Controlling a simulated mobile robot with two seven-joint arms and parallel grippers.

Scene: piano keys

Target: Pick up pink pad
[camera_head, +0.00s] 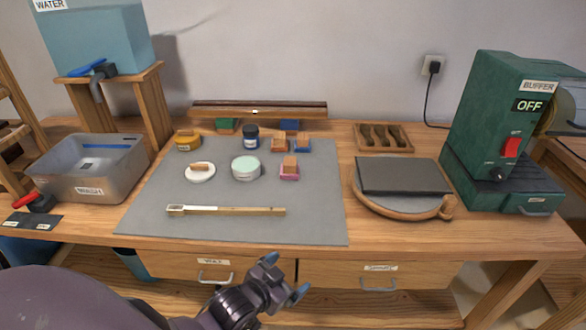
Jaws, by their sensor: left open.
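The pink pad (289,174) sits on the grey mat (316,213), right of the round pale-green tin. It has a pink lower part and a light wooden block on top. My left gripper (286,276) is open and empty in front of the bench's front edge, below and nearer than the pad. It is well apart from the pad. My right gripper is not in view.
A long wooden tool (226,210) lies in front. A dark slab (403,176) is at right.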

